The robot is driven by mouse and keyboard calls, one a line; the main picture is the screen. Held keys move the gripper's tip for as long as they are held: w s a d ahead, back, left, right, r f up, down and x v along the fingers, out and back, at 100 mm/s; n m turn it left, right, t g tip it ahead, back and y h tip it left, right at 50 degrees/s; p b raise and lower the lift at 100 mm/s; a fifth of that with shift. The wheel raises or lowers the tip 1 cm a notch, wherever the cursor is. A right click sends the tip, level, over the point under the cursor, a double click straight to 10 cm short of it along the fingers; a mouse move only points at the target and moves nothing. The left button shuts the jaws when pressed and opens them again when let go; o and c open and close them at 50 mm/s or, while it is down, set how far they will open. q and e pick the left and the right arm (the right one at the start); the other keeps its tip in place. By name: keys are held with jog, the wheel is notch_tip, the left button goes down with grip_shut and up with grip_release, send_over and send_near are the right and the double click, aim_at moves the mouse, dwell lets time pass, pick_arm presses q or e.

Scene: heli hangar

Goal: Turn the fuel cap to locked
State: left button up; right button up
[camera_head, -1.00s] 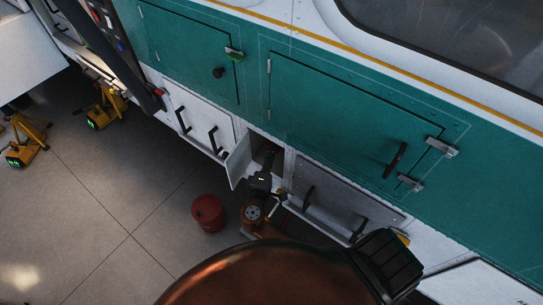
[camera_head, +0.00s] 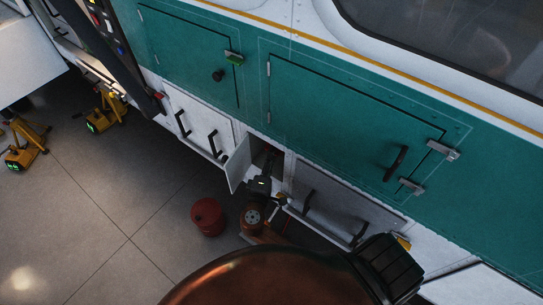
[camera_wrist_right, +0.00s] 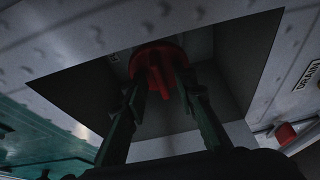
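The red fuel cap (camera_wrist_right: 150,60) sits inside a square recess in the white hull, in the right wrist view. A raised red grip bar (camera_wrist_right: 160,80) stands out from its face. My right gripper (camera_wrist_right: 165,88) has its two dark fingers spread, one on each side of the bar, with a gap visible; exact contact is hard to tell. In the head view my right gripper (camera_head: 267,168) reaches into the small open compartment (camera_head: 278,166) low on the helicopter's side, where the cap is hidden. My left gripper is not in view.
A small white door (camera_head: 238,163) stands open left of the compartment. A red canister (camera_head: 207,217) stands on the floor nearby. Grey and white panels with black handles flank the opening. Yellow jacks (camera_head: 104,110) stand at the left; the lower left floor is clear.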

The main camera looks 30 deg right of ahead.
jog(key=v, duration=1.2)
jog(key=shift+s, duration=0.1)
